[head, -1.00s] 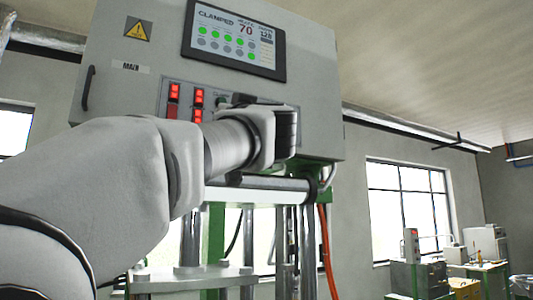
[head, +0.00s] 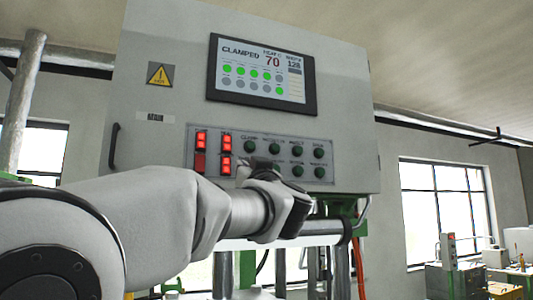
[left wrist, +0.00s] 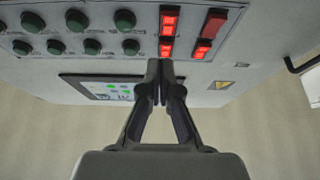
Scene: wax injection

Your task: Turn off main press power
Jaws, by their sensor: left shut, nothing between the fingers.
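The grey press cabinet (head: 350,110) carries a control panel (head: 300,133) with red rocker switches. The upper left switch (head: 201,140), upper right switch (head: 224,139) and lower right switch (head: 226,165) are lit; the lower left switch (head: 199,163) is dark red. The left wrist view shows them upside down, including the dark one (left wrist: 214,22). A worn label (head: 155,117) sits left of the panel. My left gripper (head: 243,173) is shut and empty, just right of the switches. In the left wrist view its fingertips (left wrist: 160,66) point at the panel near a lit switch (left wrist: 166,48); contact cannot be told.
Several green round buttons (head: 297,150) sit right of the switches. A screen (head: 262,75) above reads "CLAMPED". A black handle (head: 114,146) is on the cabinet's left side, and a horizontal bar (head: 318,228) runs below. Machines (head: 460,275) stand at the far right.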

